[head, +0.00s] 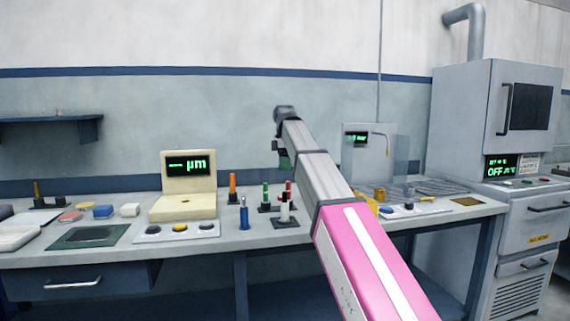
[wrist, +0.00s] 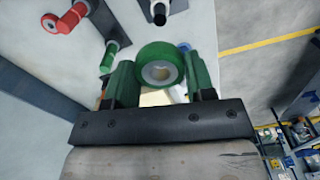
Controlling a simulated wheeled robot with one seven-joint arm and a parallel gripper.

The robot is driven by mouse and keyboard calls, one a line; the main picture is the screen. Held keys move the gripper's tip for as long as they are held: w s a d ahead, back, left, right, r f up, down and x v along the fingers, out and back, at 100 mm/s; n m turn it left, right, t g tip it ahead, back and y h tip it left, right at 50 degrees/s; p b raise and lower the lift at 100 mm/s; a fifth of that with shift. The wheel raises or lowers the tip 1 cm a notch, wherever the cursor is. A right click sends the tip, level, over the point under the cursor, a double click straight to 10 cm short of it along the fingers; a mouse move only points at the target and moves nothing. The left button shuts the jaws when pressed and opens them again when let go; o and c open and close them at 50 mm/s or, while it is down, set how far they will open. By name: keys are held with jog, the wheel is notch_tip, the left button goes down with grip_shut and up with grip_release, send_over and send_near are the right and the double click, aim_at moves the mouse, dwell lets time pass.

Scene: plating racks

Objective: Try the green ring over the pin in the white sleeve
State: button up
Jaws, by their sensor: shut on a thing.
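In the wrist view, my gripper (wrist: 163,78) is shut on the green ring (wrist: 160,52), a thick ring with a pale-edged hole, held between its green fingers. The pin in the white sleeve (wrist: 160,13) shows at the top edge of that view, dark-tipped and apart from the ring. In the head view, the white-sleeved pin (head: 285,209) stands upright on a dark base at the front of the bench. My gripper (head: 284,158) is above the pins there, partly hidden by my arm, and the ring cannot be made out.
Close by stand a green pin (head: 265,194), a red pin (head: 288,189), an orange pin (head: 232,187) and a blue pin (head: 244,213). A cream µm gauge (head: 188,172) is to the left. A clear panel (head: 401,160) stands to the right.

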jog(key=shift+f, duration=4.05)
jog(key=shift+f, duration=0.3)
jog(key=shift+r, duration=0.25)
jog(key=shift+r, duration=1.75)
jog(key=shift+r, duration=0.15)
notch_tip(320, 180, up, 5)
jog(key=shift+f, duration=0.1)
jog(key=shift+f, duration=0.2)
jog(key=shift+f, duration=4.05)
